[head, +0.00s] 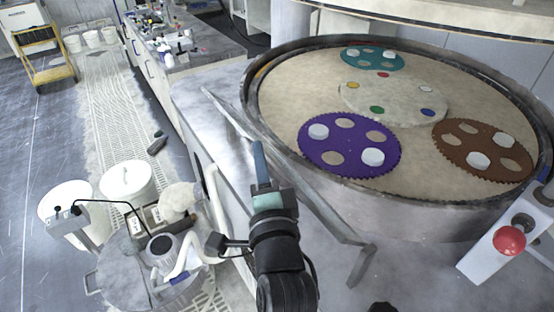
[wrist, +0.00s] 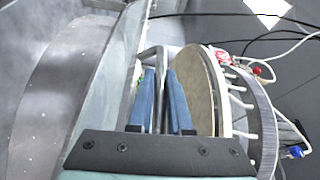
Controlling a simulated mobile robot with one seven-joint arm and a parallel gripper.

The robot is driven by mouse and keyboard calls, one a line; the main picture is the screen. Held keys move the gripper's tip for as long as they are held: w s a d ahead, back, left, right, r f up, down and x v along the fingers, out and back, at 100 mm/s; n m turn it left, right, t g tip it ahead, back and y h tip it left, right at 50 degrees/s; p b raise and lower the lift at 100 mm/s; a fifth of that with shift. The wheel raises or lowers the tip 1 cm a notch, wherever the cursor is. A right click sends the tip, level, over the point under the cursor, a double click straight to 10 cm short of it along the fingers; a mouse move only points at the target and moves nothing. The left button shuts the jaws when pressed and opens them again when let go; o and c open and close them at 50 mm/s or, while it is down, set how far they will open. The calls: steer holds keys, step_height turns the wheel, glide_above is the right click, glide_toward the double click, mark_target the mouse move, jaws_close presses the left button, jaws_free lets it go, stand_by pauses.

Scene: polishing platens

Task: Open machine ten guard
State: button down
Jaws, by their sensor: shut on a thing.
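The machine is a large round grey tub (head: 440,218) with a tan platen (head: 300,97) inside. Its guard shows as a long grey metal rail (head: 318,198) slanting along the tub's near left side. No number ten is readable. My gripper (head: 259,150) reaches in from below, its blue fingers at this rail. In the wrist view, my gripper (wrist: 160,75) has its two blue fingers on either side of a thin metal bar (wrist: 157,57), and is shut on it. The bar appears to belong to the guard; the exact contact is partly hidden by the fingers.
Purple (head: 319,157), teal (head: 362,61) and brown (head: 452,142) carriers lie on the platen. A red button (head: 509,240) is at right. A grey drum (head: 115,285) with hoses and white buckets (head: 127,180) crowd the lower left. The matted aisle (head: 105,100) is mostly clear.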

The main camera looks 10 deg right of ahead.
steer(key=s+a+f+n+t+y+b, duration=0.1)
steer(key=a+f+n+b, duration=0.3)
steer(key=b, duration=0.8)
steer(key=shift+s+a+f+n+t, duration=0.25)
steer(key=shift+f+n+t, duration=0.55)
steer(key=shift+f, duration=1.1)
steer(key=c, duration=0.8)
jaws_free()
steer(key=shift+c, duration=0.2)
steer(key=shift+s, duration=0.1)
steer(key=b+v, duration=0.3)
steer(key=v, duration=1)
steer(key=shift+d+r+g, duration=0.15)
steer(key=shift+r+g, duration=0.1)
steer(key=shift+g, duration=0.05)
